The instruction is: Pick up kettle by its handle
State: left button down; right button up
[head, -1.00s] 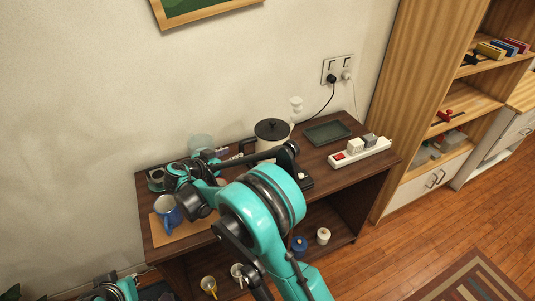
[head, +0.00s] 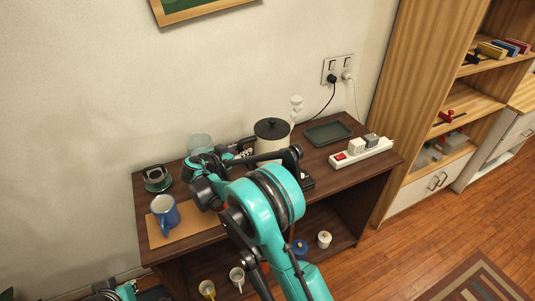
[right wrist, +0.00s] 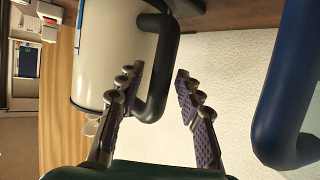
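The kettle (head: 270,146) is cream with a black lid and stands upright at the back of the dark wooden table. In the right wrist view its pale body (right wrist: 105,50) fills the upper left, with the black handle (right wrist: 165,55) at its side. My right gripper (right wrist: 156,76) is open, its fingers apart on either side of the handle as seen in that view. I cannot tell the depth or any contact. In the head view my right gripper (head: 236,152) is at the kettle's left side, partly hidden by my arm.
A blue mug (head: 166,214) stands on a tan mat (head: 190,232), left of my arm. A dark tray (head: 327,131) and a power strip (head: 362,155) lie right of the kettle.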

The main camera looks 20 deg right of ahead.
grip_shut()
jog(key=shift+d+r, duration=0.1)
jog(key=shift+r, duration=0.05)
